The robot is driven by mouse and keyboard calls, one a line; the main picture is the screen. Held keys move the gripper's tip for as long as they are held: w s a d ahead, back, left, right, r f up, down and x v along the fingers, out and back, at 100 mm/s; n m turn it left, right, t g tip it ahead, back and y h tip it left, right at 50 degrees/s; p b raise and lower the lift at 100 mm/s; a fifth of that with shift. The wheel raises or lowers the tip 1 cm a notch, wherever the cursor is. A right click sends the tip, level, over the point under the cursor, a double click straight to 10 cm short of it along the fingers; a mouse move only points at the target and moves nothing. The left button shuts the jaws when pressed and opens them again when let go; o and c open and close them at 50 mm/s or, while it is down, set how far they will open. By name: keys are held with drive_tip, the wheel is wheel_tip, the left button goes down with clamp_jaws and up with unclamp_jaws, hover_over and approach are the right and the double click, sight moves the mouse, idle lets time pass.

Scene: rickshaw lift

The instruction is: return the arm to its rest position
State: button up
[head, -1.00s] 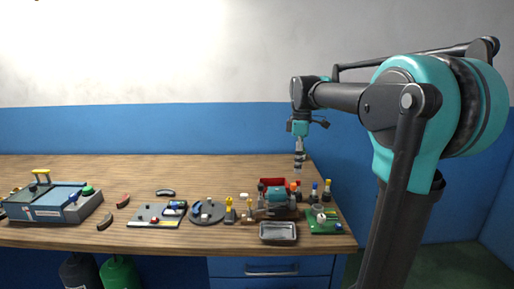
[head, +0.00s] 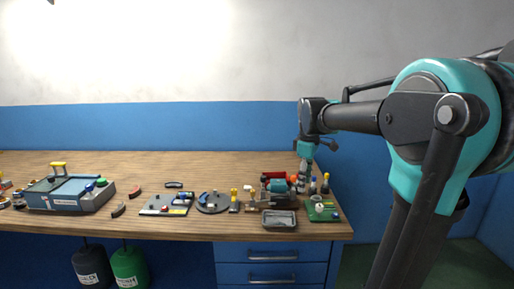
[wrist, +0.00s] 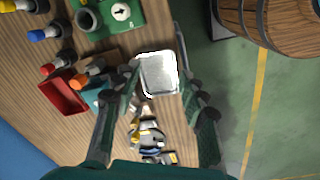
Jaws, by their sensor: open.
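My arm reaches in from the right in the head view and bends down at the wrist. My gripper (head: 302,178) hangs over the right end of the workbench, by the red bin and the small bottles. In the wrist view its two fingers (wrist: 160,85) are spread apart with nothing held between them. The metal tray (wrist: 158,72) shows beyond the fingers, on the bench. Whether the fingertips touch anything cannot be told.
The workbench (head: 120,165) holds a blue-grey case (head: 70,194), a round dark plate (head: 212,203), a red bin (wrist: 62,95) and a green board (wrist: 122,14). A wooden barrel (wrist: 270,22) stands on the green floor past the bench edge. The bench's back strip is clear.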

drive_tip(key=s+d+f+m+t, duration=0.2)
drive_tip(key=s+f+m, duration=1)
drive_tip(key=s+f, duration=0.6)
wheel_tip(320, 180, down, 4)
drive_tip(key=shift+s+d+r+t, duration=0.1)
drive_tip(key=shift+s+d+t, duration=0.3)
drive_tip(key=shift+t, duration=0.3)
